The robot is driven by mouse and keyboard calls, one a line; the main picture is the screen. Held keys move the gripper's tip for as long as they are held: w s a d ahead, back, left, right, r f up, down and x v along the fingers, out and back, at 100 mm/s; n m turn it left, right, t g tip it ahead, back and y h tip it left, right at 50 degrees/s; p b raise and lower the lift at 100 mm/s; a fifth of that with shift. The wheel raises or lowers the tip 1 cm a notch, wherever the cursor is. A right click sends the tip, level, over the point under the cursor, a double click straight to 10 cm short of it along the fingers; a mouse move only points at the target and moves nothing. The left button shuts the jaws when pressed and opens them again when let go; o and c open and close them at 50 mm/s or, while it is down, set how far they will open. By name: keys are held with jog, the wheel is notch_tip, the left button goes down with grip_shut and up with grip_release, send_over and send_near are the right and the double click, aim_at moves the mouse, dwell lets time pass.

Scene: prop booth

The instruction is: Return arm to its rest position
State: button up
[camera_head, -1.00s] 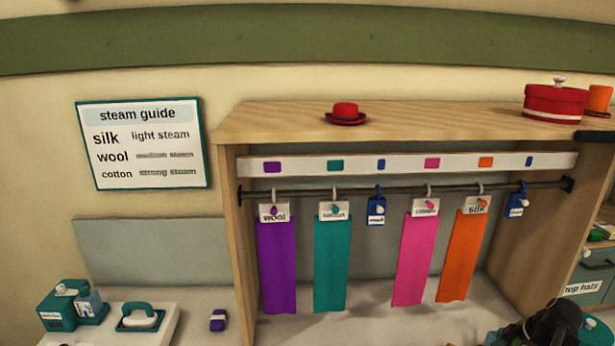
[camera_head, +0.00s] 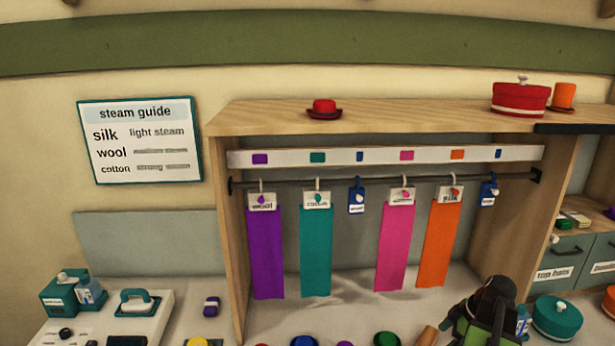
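My gripper (camera_head: 482,325) shows at the bottom right as a dark, blurred shape with green parts. It stands in front of the lower right part of the wooden rack (camera_head: 228,255). Its fingertips are not clear, so I cannot tell whether it is open or shut, or whether it holds anything. The purple cloth (camera_head: 265,250), teal cloth (camera_head: 316,250), pink cloth (camera_head: 397,248) and orange cloth (camera_head: 440,243) hang from the rod, apart from my gripper.
A red hat (camera_head: 324,108), red box (camera_head: 520,98) and orange hat (camera_head: 564,95) stand on the rack top. A teal round box (camera_head: 557,317) is right of my gripper. Several coloured items line the bottom edge.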

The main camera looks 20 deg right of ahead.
jog(key=w+a+n, duration=0.1)
jog(key=w+a, duration=0.4)
jog(key=a, duration=0.3)
jog(key=w+a+n+g, duration=0.1)
jog(key=w+a+n, duration=0.1)
jog(key=w+a, duration=0.3)
jog(key=w+a+n+g, duration=0.1)
jog(key=w+a, duration=0.4)
jog(key=a, duration=0.5)
jog(key=shift+w+a+f+n+y, duration=0.1)
jog(key=shift+a+f+n+y, duration=0.2)
jog(key=shift+f+n, duration=0.1)
jog(key=a+f+m+g+h, duration=0.1)
jog(key=a+m+h, duration=0.2)
jog(key=a+m, duration=0.9)
jog(key=a, duration=0.9)
jog(key=shift+w+m+g, duration=0.3)
jog(key=shift+w, duration=0.05)
